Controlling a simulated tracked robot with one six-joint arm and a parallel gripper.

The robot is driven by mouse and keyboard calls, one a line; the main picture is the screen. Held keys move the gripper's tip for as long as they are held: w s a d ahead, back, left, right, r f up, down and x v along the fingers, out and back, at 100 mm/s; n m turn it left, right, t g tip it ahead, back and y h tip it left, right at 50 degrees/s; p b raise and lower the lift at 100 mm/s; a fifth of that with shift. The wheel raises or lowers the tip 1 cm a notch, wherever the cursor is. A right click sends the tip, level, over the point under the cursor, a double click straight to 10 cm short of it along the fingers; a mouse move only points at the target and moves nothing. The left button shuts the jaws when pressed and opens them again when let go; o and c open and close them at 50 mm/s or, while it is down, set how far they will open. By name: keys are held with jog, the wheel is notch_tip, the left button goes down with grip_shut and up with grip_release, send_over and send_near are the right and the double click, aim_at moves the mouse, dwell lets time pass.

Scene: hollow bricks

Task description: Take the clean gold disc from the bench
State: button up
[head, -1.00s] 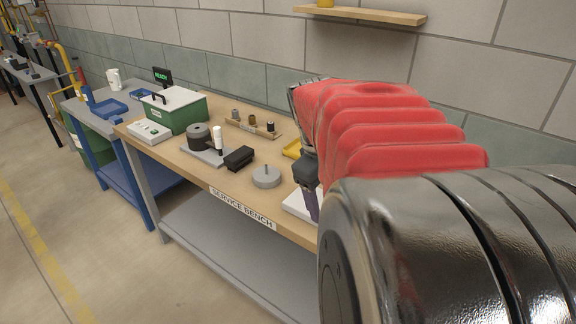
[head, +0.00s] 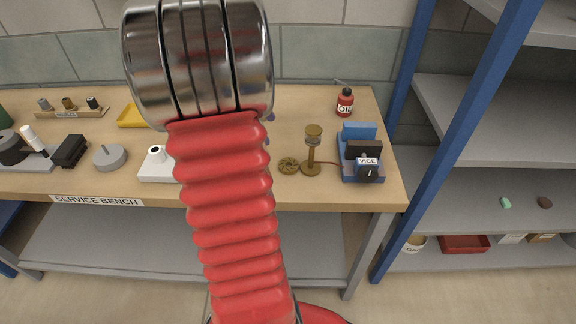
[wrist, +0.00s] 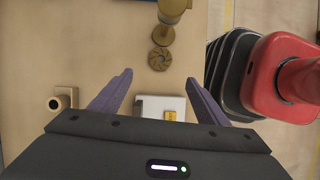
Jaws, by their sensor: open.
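A small gold-brown disc (head: 289,166) with a slotted pattern lies flat on the wooden bench (head: 340,198), just left of the round base of a brass stand (head: 312,150). In the wrist view the disc (wrist: 160,60) is beyond my fingertips, near the brass stand (wrist: 172,12). I cannot tell how clean its surface is. My gripper (wrist: 158,92) is open and empty, with its purple fingers apart above the bench and a white block with a yellow label (wrist: 160,107) between them in the picture. In the head view my arm hides most of my gripper.
A blue vice (head: 361,160) and a red oil bottle (head: 345,103) stand right of the brass stand. A blue shelf post (head: 450,140) rises past the bench's right end.

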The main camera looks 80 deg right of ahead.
send_over(284, 164)
jog(key=w, duration=0.2)
jog(key=shift+s+f, duration=0.1)
jog(key=shift+f, duration=3.9)
jog(key=shift+x, duration=2.55)
jog(key=shift+a, duration=0.15)
jog(key=c, duration=1.3)
jog(key=shift+r, duration=0.1)
notch_tip(284, 164, up, 18)
jog(key=shift+f, duration=0.1)
